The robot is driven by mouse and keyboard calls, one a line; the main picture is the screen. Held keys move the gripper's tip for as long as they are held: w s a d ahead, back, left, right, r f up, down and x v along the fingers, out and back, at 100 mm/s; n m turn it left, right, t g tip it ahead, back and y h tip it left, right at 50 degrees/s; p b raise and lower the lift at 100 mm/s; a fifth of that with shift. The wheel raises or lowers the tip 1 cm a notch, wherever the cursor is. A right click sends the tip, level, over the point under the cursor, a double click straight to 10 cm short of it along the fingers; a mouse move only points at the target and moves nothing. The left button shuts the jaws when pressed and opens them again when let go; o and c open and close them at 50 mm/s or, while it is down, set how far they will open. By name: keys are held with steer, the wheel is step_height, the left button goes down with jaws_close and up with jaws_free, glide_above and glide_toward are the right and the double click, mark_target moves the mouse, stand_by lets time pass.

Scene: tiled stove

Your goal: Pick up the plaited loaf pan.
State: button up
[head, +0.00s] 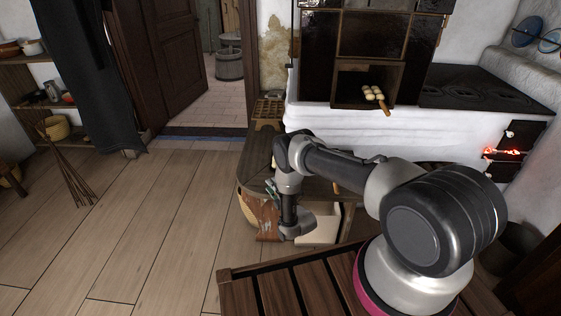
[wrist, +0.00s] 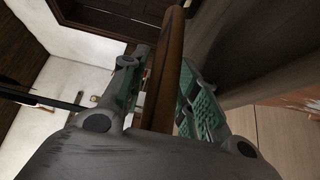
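The plaited loaf pan (head: 373,93) shows in the head view in the dark opening of the tiled stove, with pale plaited pieces on top and a brown handle (head: 386,109) sticking out at the front. My gripper (head: 271,190) is well below and left of it, beside the wooden bench. In the wrist view my gripper (wrist: 163,95) has its green-padded fingers apart. A brown wooden strip runs between them, with gaps at its sides; I cannot tell what it belongs to. The loaf pan cannot be made out in the wrist view.
The wooden bench (head: 258,165) stands in front of the white stove ledge (head: 350,118). A black stove top (head: 485,90) lies to the right, above a glowing firebox (head: 502,153). Shelves (head: 25,85) and a dark cloth (head: 95,80) are at left.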

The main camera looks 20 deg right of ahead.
jaws_close()
steer(key=shift+r, duration=0.1)
